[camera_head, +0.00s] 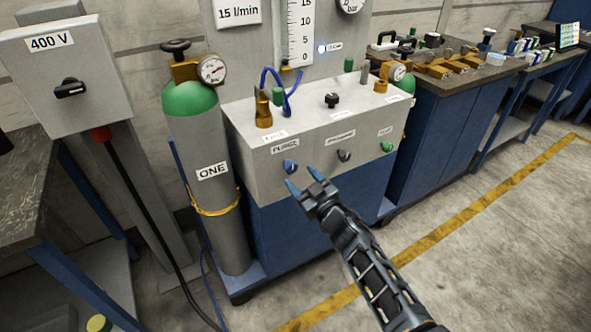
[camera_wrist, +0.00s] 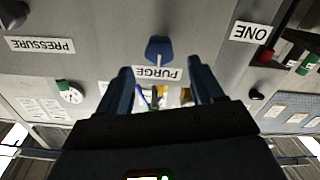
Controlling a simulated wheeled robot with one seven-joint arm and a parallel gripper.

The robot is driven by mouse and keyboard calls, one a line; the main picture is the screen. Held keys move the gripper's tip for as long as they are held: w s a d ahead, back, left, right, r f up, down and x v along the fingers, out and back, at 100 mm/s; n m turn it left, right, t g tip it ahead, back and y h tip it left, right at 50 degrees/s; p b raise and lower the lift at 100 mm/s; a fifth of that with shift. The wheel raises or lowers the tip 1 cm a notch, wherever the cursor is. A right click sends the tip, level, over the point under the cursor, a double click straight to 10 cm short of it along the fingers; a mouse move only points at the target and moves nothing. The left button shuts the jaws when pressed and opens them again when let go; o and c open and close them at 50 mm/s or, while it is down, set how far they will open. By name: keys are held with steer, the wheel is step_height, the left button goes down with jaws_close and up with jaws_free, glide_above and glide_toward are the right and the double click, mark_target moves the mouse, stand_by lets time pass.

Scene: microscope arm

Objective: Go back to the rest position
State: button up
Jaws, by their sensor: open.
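My gripper (camera_head: 304,181) is open and empty in front of the grey control box (camera_head: 262,186), just below and right of the blue PURGE knob (camera_head: 290,166). In the wrist view, my gripper's two fingers (camera_wrist: 162,80) stand apart on either side of the PURGE label, and the blue knob (camera_wrist: 159,50) shows between and beyond them. I cannot tell whether a finger touches the box. My arm reaches in from the lower right in the head view.
A green-topped gas cylinder (camera_head: 208,180) marked ONE stands left of the box. A 400 V cabinet (camera_head: 60,80) and a dark bench (camera_head: 25,195) are further left. A workbench (camera_head: 440,80) with tools stands at the right. The floor (camera_head: 480,250) at the lower right is clear.

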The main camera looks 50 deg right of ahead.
steer(key=shift+v, duration=1.2)
steer(key=s+a+r+y, duration=0.1)
steer(key=s+a+y, duration=0.1)
steer(key=s+a, duration=1.65)
steer(key=s+a+r+g+y, duration=0.1)
steer(key=s+a+r, duration=0.1)
steer(key=s+r, duration=0.5)
steer(key=s+a+r+g+y, duration=0.1)
steer(key=s+a+r+y, duration=0.1)
steer(key=s+r, duration=0.6)
steer(key=s, duration=0.5)
steer(key=shift+a+r+g, duration=0.2)
steer(key=shift+a+g, duration=0.05)
steer(key=shift+g, duration=0.05)
steer(key=shift+o, duration=0.3)
